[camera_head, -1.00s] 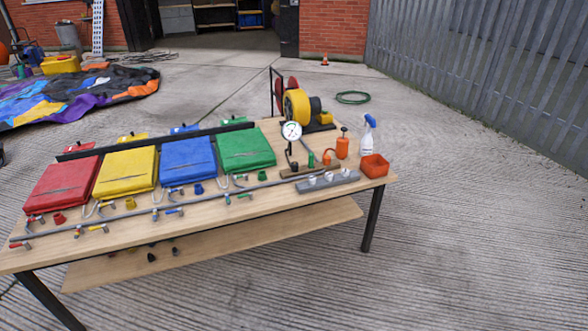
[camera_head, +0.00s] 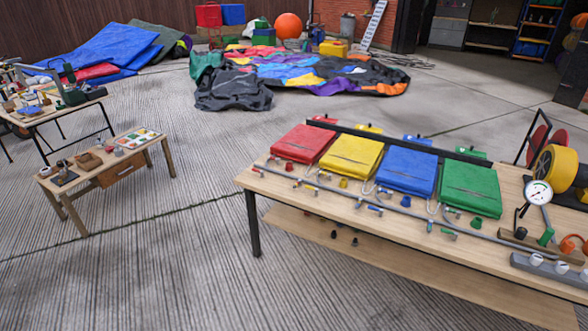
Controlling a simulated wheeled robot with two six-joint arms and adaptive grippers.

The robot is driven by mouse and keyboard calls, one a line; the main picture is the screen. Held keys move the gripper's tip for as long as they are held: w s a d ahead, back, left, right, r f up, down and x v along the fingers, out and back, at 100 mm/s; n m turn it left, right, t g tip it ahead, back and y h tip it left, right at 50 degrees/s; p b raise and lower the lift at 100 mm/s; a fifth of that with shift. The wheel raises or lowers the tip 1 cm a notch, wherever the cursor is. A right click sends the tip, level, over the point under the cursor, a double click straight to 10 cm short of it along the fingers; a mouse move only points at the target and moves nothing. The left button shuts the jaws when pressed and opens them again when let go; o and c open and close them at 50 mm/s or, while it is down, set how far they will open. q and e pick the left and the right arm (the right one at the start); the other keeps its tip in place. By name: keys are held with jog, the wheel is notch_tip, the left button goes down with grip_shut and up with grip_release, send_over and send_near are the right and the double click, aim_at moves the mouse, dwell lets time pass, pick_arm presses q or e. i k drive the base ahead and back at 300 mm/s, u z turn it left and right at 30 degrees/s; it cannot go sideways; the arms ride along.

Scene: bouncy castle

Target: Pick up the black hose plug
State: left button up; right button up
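Small black pieces, possibly hose plugs, sit on the lower shelf (camera_head: 400,255) of the long wooden table (camera_head: 290,187). One black piece (camera_head: 334,234) is near the shelf's front edge, and another black piece (camera_head: 354,242) is just right of it. They are too small for me to tell which is the black hose plug. Neither of my grippers is in view.
Red (camera_head: 303,143), yellow (camera_head: 351,156), blue (camera_head: 408,170) and green (camera_head: 470,188) pads lie on the table behind a grey pipe with small valves. A smaller wooden table (camera_head: 150,146) stands left. Ribbed concrete between the tables is clear.

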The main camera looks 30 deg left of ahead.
aim_at(521, 233)
jog(key=z, duration=0.95)
jog(key=k, duration=1.25)
jog(key=z, duration=1.05)
jog(key=i, duration=1)
jog(key=u, duration=0.35)
jog(key=i, duration=1.45)
jog(key=u, duration=1.25)
jog(key=i, duration=0.8)
jog(key=u, duration=0.95)
